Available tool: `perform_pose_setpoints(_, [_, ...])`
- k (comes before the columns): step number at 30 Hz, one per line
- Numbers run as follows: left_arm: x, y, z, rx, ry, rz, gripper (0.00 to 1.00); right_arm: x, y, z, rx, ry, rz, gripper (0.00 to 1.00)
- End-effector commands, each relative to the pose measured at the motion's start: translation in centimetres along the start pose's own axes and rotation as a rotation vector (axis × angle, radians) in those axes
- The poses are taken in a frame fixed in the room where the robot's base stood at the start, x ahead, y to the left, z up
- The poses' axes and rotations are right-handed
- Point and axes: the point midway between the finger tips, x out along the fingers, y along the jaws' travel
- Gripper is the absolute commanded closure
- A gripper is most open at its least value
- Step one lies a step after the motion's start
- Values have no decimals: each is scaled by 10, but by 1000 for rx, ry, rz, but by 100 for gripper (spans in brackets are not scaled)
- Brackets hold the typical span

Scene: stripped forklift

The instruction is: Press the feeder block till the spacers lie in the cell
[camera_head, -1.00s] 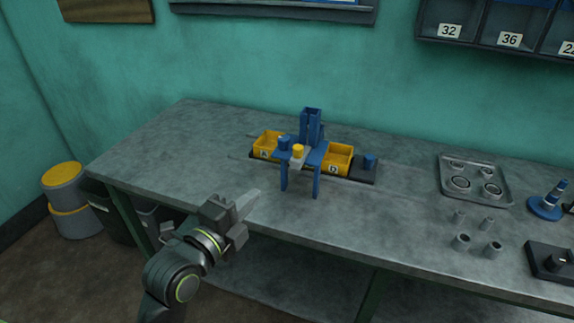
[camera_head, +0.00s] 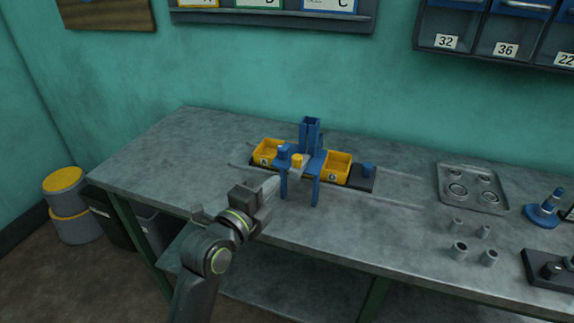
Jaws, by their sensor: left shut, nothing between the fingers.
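The feeder stands mid-table: a blue frame on legs (camera_head: 316,192) with an upright blue magazine (camera_head: 311,133) at its back. A small light block with a yellow top (camera_head: 297,160) sits at its front, beside a blue round knob (camera_head: 284,150). Two yellow cells, a left one (camera_head: 268,150) and a right one (camera_head: 337,168), flank the frame on a dark base. I cannot make out spacers in the magazine or cells. My left gripper (camera_head: 275,184) is shut and empty, just left of and in front of the frame's legs, apparently apart from them. My right gripper is out of view.
A blue stacked post (camera_head: 547,207) stands at far right. The table's left part is clear.

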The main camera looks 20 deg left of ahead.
Motion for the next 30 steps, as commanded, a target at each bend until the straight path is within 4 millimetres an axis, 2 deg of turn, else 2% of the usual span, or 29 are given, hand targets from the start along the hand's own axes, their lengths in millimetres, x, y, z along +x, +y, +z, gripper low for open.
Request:
perform_pose_setpoints(6, [37, -3, 0, 0, 1, 1, 100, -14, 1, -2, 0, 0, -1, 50])
perform_pose_setpoints(12, [58, -2, 0, 0, 0, -1, 100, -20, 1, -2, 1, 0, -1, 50])
perform_pose_setpoints(18, [67, 0, 0, 0, 0, 0, 100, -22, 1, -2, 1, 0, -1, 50])
perform_pose_setpoints(30, [70, 1, 0, 1, 1, -1, 100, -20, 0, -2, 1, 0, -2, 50])
